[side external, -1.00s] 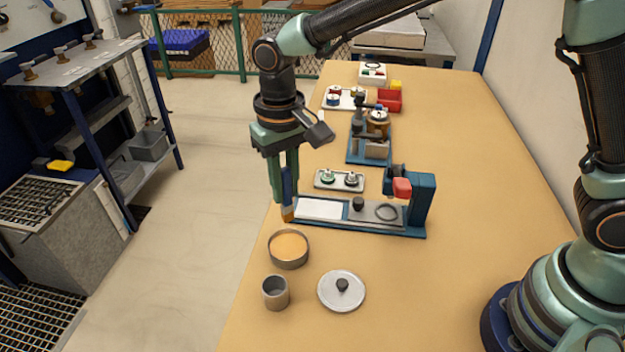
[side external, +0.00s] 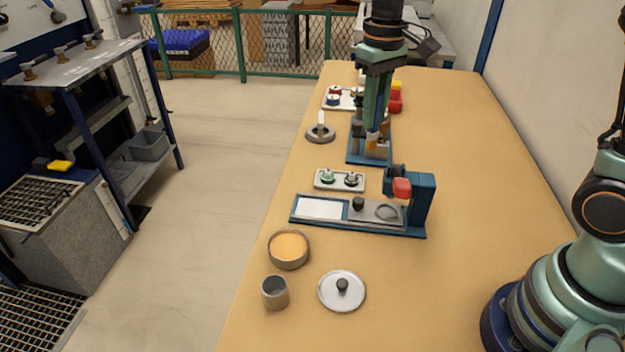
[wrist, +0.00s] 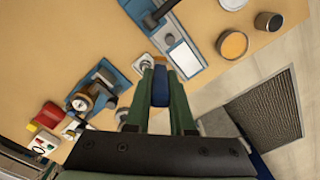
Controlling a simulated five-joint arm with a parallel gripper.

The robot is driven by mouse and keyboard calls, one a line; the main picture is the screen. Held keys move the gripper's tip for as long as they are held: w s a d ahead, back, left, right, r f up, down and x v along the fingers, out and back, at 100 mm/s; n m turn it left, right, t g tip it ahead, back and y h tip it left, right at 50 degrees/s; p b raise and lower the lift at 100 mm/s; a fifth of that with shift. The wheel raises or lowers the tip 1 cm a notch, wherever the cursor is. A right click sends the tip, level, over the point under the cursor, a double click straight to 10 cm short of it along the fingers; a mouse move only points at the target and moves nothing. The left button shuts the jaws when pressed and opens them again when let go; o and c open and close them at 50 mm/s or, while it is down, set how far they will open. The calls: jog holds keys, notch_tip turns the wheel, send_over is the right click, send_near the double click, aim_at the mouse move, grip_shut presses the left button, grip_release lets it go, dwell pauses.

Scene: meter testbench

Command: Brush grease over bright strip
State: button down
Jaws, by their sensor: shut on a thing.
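My gripper (side external: 375,118) is shut on a brush with a blue handle (wrist: 161,87) and an orange-brown tip (side external: 371,143). The brush hangs tip down in front of or over the blue gauge stand (side external: 358,158); contact cannot be told. A long blue fixture (side external: 380,230) bears a bright white strip (side external: 320,208) at its left end, and no grease is discernible on it. The strip also shows in the wrist view (wrist: 184,57). A round tin of orange grease (side external: 289,247) stands open in front of the fixture, and also shows in the wrist view (wrist: 232,44).
A grey cup (side external: 275,292) and a round lid with a black knob (side external: 342,291) stand at the front. A small tray (side external: 339,181) lies behind the fixture. A round grey piece with an upright handle (side external: 320,132) stands at the left edge. The table's right side is clear.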

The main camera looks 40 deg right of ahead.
jog(key=w+a+f, duration=0.7)
jog(key=w+a, duration=0.1)
jog(key=a, duration=0.4)
jog(key=shift+a+f, duration=0.15)
jog(key=shift+f, duration=1.8)
jog(key=shift+a+f, duration=0.1)
jog(key=shift+f, duration=1.85)
jog(key=shift+s+d+f, duration=0.1)
jog(key=shift+d+f, duration=0.05)
jog(key=shift+f, duration=0.1)
jog(key=shift+s+d+f, duration=0.1)
jog(key=shift+s+d, duration=3.35)
jog(key=shift+s, duration=0.05)
jog(key=shift+w+d, duration=0.3)
jog(key=shift+w, duration=0.05)
jog(key=shift+w+a, duration=3.6)
jog(key=shift+w, duration=0.1)
jog(key=shift+d, duration=0.65)
jog(key=shift+s+d, duration=3.2)
jog(key=shift+s, duration=0.05)
jog(key=shift+s+d+r, duration=0.1)
jog(key=shift+r, duration=0.1)
notch_tip(320, 180, up, 8)
jog(key=shift+f, duration=0.15)
